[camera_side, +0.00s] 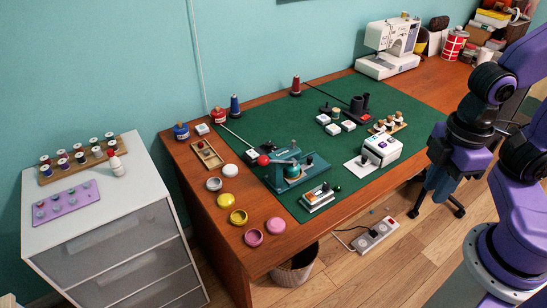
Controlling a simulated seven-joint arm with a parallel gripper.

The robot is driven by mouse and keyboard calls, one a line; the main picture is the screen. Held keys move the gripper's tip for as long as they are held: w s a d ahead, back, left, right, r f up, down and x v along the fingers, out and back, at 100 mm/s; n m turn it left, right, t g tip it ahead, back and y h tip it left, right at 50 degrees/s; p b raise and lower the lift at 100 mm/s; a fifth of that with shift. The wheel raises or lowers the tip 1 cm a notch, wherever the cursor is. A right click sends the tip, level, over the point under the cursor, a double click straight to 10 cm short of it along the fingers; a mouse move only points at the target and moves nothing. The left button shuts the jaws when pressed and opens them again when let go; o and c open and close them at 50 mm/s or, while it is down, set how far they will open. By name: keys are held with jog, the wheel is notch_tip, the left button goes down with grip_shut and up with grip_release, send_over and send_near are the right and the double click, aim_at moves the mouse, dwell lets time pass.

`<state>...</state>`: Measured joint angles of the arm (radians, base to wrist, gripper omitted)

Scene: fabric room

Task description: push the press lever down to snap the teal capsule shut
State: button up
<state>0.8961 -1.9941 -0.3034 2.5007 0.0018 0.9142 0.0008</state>
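The teal press (306,178) stands on the green mat near its left front part. Its lever (282,161) reaches out to the left and ends in a red knob (263,160). The lever looks close to level. A small teal and pale part (292,171) sits at the press under the lever; I cannot tell whether it is the capsule or whether it is shut. My gripper (440,182) hangs at the right, past the table's front edge and well away from the press. Its fingers are too dark and small to read, against a chair base behind them.
The green mat (330,93) also bears a white box (382,150) and a small stand (317,198) near the press. Several round pots and lids, one yellow (238,217), line the table's left end. A sewing machine (390,45) stands at the back.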

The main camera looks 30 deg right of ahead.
jog(key=shift+w+a+r, duration=0.1)
jog(key=shift+w+a, duration=0.1)
jog(key=shift+w, duration=0.05)
grip_shut()
notch_tip(320, 180, up, 2)
jog(key=r+m, duration=0.1)
jog(key=m, duration=1.1)
send_over(262, 157)
jog(key=d, duration=0.1)
jog(key=shift+d+f+m+y, duration=0.3)
jog(key=f, duration=0.9)
jog(key=a+f, duration=0.1)
jog(key=f, duration=0.4)
jog(key=shift+a, duration=0.1)
